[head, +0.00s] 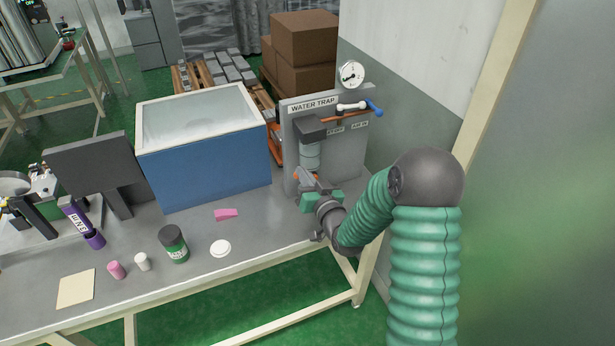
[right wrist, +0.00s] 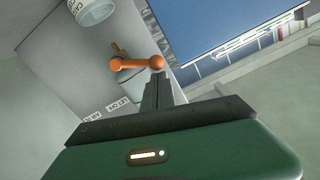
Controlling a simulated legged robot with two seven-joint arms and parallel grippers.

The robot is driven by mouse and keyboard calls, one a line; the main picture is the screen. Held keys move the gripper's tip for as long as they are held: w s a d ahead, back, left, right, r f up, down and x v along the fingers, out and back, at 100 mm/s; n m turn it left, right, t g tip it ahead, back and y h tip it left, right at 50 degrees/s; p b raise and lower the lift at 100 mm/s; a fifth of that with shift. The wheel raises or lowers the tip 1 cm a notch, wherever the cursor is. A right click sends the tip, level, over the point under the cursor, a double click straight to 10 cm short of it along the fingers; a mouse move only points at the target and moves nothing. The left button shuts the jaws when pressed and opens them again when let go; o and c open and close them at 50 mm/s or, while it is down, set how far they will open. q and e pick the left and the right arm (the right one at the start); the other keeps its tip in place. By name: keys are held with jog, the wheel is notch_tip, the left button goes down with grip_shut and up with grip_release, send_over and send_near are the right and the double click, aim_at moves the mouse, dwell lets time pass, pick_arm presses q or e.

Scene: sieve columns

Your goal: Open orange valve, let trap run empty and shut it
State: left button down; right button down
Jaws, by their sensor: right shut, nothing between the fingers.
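The water trap panel (head: 350,150) stands upright at the right end of the bench, with a dark housing (head: 311,127) and a pale clear bowl (head: 311,155) below it. In the right wrist view the orange valve (right wrist: 135,65) shows as a short bar with a round knob at its end. My right gripper (head: 304,175) is low in front of the panel, below the bowl, and hides most of the valve there. In the right wrist view its fingers (right wrist: 158,88) are together and empty, right beside the knob; contact cannot be told. My left gripper is not in view.
A blue open tank (head: 205,165) stands left of the panel. A pressure gauge (head: 351,74) and a blue-handled valve (head: 374,108) are on the panel's upper part. A green jar (head: 174,244), a white disc (head: 220,248) and a pink piece (head: 226,214) lie on the bench.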

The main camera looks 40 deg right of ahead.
jog(key=a+f+n+b, duration=0.1)
jog(key=n+b, duration=0.1)
jog(key=a+f+n+b, duration=0.1)
jog(key=f+n+b, duration=0.1)
jog(key=b, duration=0.1)
jog(key=shift+w, duration=0.2)
jog(key=shift+a+f, duration=0.1)
jog(key=shift+f, duration=0.1)
dwell(0.4)
jog(key=shift+r, duration=0.1)
